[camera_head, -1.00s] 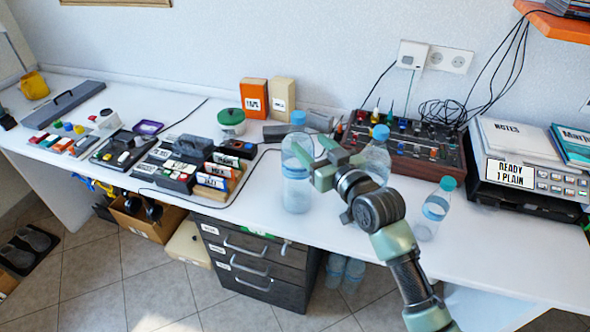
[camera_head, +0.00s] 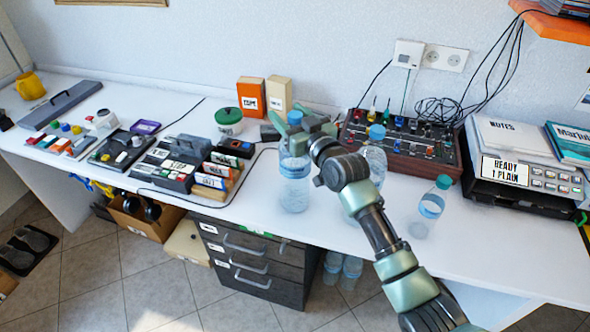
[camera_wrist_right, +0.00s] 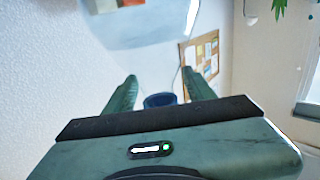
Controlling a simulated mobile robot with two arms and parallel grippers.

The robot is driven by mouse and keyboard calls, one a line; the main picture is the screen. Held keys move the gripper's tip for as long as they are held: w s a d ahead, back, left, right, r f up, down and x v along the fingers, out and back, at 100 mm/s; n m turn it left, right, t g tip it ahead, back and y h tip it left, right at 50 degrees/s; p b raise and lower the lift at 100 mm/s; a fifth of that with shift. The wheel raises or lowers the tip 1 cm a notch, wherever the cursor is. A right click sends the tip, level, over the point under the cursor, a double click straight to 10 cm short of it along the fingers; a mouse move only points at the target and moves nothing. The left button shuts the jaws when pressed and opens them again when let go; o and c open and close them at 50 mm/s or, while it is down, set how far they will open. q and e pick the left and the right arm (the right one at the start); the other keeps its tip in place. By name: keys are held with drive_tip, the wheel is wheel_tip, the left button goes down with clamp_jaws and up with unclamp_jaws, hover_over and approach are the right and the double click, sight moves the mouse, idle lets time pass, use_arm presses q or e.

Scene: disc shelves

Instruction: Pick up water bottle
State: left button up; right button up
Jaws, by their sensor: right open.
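A clear water bottle (camera_head: 294,190) with a blue cap and pale blue label stands upright near the front edge of the white desk. My right gripper (camera_head: 284,138) is open at the top of this bottle, and its fingers partly cover the neck. In the right wrist view, a blue cap (camera_wrist_right: 160,101) shows between the two spread fingers of my right gripper (camera_wrist_right: 161,84). I cannot tell whether the fingers touch the bottle. A second bottle (camera_head: 377,163) stands behind my right forearm, partly hidden.
A mixer with knobs (camera_head: 408,149) sits behind the bottles. Black drawers (camera_head: 254,262) are under the desk.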

clamp_jaws()
idle(1.3)
drive_tip(key=shift+r, duration=0.45)
drive_tip(key=shift+w+f, duration=0.1)
